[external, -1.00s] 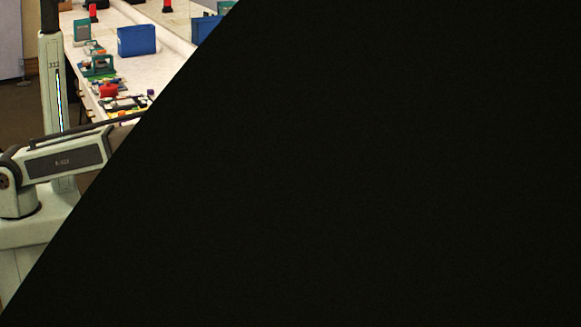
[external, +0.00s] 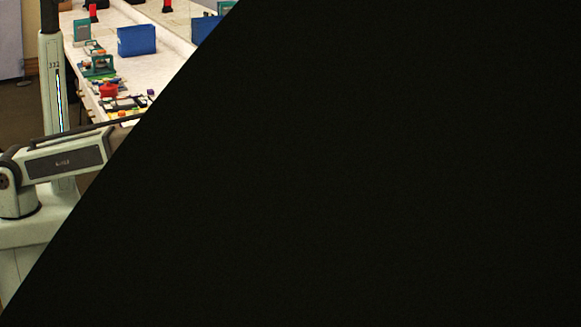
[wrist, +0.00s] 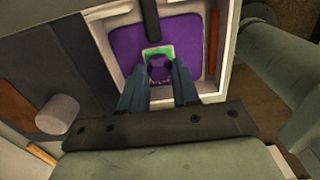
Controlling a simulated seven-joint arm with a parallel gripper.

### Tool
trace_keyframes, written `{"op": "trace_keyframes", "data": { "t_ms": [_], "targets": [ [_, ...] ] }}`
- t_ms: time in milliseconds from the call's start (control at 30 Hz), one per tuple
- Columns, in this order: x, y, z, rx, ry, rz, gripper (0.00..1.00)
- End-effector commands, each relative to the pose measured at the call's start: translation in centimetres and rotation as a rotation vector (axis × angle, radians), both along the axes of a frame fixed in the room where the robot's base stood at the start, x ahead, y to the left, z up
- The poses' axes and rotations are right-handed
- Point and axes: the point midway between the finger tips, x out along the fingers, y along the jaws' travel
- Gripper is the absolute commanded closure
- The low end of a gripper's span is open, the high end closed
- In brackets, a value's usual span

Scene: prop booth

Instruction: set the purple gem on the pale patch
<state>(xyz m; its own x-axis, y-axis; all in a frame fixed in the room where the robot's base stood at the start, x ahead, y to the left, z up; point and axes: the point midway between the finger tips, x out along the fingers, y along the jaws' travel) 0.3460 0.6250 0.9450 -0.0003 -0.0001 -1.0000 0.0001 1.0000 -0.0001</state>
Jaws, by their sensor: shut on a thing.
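In the wrist view my gripper (wrist: 159,72) points into a white-walled box with a purple floor. Its two blue-grey fingers are closed on a small dark purple piece, the purple gem (wrist: 160,66). Just beyond the gem is a small pale-edged square with green in it (wrist: 152,51), perhaps the pale patch. The gem and fingers cover part of this square. I cannot tell whether the gem touches it or is held above it. In the external view my gripper, the gem and the patch are hidden by a black area.
The box's white wall (wrist: 223,42) stands close on the right of my fingers. A dark panel with a pale round knob (wrist: 57,114) is at left. In the external view, a counter holds a blue box (external: 136,41), a red item (external: 108,90) and clutter.

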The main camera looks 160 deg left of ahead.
Motion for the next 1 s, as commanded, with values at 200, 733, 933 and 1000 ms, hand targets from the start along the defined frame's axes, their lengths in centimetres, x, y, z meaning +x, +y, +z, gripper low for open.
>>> {"op": "trace_keyframes", "data": {
  "t_ms": [200, 733, 933, 1000],
  "targets": [
    [0.0, -0.01, -0.08, 0.0, 0.0, 0.0, 0.87],
    [-0.01, -0.02, -0.66, 0.0, 0.0, 0.0, 0.87],
    [0.0, -0.01, -0.68, 0.0, 0.0, 0.0, 0.87],
    [0.0, -0.01, -0.68, 0.0, 0.0, 0.0, 0.87]
  ]
}}
